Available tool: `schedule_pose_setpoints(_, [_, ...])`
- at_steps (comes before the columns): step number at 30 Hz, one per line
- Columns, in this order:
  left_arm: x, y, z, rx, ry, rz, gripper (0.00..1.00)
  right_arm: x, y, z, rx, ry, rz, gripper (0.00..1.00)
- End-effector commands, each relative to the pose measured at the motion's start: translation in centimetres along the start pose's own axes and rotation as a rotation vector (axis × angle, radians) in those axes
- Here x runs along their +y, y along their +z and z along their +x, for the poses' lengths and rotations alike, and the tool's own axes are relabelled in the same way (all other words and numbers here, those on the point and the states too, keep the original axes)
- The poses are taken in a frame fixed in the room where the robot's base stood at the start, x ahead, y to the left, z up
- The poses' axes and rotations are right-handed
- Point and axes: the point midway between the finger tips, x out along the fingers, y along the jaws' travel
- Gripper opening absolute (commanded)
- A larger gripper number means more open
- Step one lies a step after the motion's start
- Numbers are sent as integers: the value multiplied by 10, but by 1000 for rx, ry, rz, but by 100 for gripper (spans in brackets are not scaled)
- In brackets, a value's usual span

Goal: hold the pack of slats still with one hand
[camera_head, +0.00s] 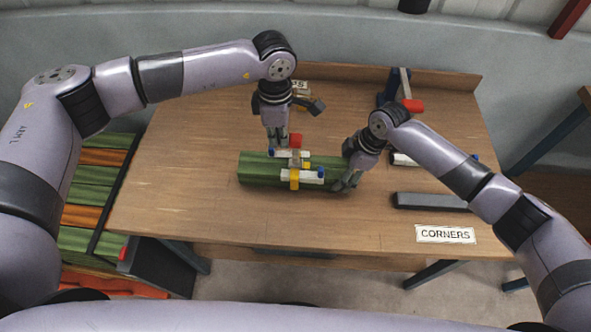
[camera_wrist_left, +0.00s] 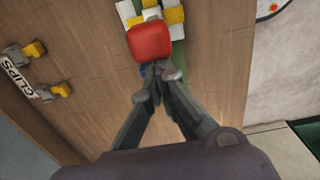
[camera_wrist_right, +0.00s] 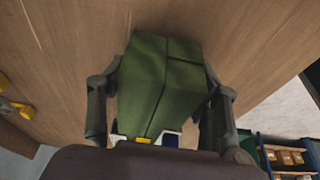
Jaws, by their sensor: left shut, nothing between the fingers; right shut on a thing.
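The pack of green slats (camera_head: 257,170) lies flat on the workbench. A white and yellow clip (camera_head: 294,176) with blue ends and a red knob (camera_head: 295,140) sits around the pack near its middle. My right gripper (camera_head: 346,181) is shut on the right end of the pack; in the right wrist view its fingers flank the green slats (camera_wrist_right: 160,85). My left gripper (camera_head: 280,144) is shut and empty just above the clip, beside the red knob. In the left wrist view its closed tips are just below the red knob (camera_wrist_left: 150,42); I cannot tell whether they touch it.
The wooden workbench (camera_head: 190,150) has free room left of the pack. A dark bar (camera_head: 430,201) and a CORNERS label (camera_head: 445,234) lie to the right. A blue stand with a red part (camera_head: 412,105) is at the back. More slats (camera_head: 90,195) are stored at the left.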

Motion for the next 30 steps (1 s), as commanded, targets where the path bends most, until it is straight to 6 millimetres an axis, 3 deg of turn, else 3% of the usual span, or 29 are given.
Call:
schedule_pose_setpoints(24, [0, 42, 6, -1, 0, 2, 0, 0, 0, 0, -1, 1, 0, 25])
schedule_pose_setpoints(30, [0, 34, 5, -1, 0, 0, 0, 0, 0, 0, 0, 1, 1, 25])
